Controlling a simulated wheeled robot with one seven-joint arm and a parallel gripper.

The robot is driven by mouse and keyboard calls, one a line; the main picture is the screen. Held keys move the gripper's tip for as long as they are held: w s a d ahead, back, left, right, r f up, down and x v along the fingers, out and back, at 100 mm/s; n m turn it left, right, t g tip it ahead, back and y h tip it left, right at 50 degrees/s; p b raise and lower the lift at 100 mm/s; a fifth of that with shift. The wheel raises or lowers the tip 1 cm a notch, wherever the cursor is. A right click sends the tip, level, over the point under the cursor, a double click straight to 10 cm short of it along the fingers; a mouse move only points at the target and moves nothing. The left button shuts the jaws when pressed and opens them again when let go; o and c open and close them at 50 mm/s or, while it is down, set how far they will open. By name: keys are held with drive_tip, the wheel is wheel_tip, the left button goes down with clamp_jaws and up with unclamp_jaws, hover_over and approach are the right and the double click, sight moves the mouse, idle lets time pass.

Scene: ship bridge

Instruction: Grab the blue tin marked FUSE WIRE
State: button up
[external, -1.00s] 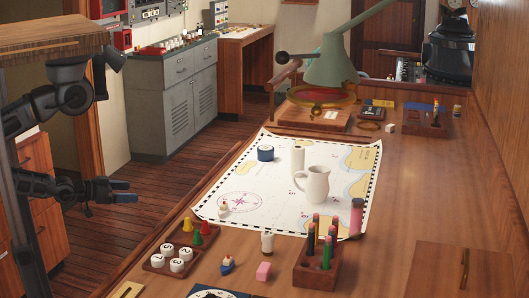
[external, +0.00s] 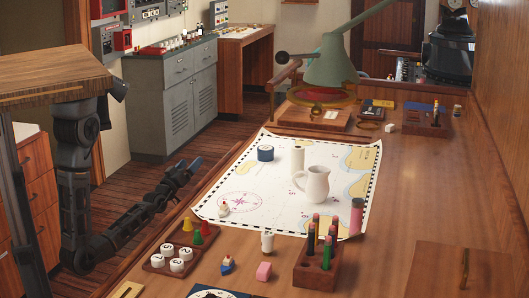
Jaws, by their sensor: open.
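A round blue tin (external: 265,155) with a pale band stands upright on the chart (external: 238,178), near its far left part. Its marking is too small to read. A white cylinder (external: 298,159) and a white jug (external: 316,185) stand to its right. My gripper (external: 192,168) is open and empty. It appears left of the table's left edge, to the left of the tin and apart from it, with its fingers pointing up and right.
A rack of markers (external: 316,270) and a tray of white numbered pieces and pawns (external: 160,262) stand at the front. A green lamp (external: 325,68) stands at the back. A raised wooden edge (external: 232,157) runs along the table's left side.

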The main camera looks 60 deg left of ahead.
drive_tip(key=w+a+r+m+h+p, duration=0.2)
drive_tip(key=w+a+r+m+h, duration=0.1)
drive_tip(key=w, duration=0.5)
drive_tip(key=w+a+r+m+h+p, duration=0.2)
drive_tip(key=w+a+h, duration=0.15)
drive_tip(key=w, duration=0.35)
drive_tip(key=m+g+h+p, duration=0.6)
drive_tip(key=m+g+h, duration=0.1)
drive_tip(key=m+h, duration=0.55)
approach(259, 150)
drive_tip(key=w, duration=0.1)
drive_tip(key=w+a+f, duration=0.1)
drive_tip(key=w, duration=0.1)
drive_tip(key=shift+f+n, duration=0.25)
drive_tip(key=shift+d, duration=0.2)
drive_tip(key=shift+w+d+f, duration=0.2)
drive_tip(key=shift+w, duration=0.1)
drive_tip(key=shift+p+x, duration=1)
drive_tip(key=shift+x, duration=2.35)
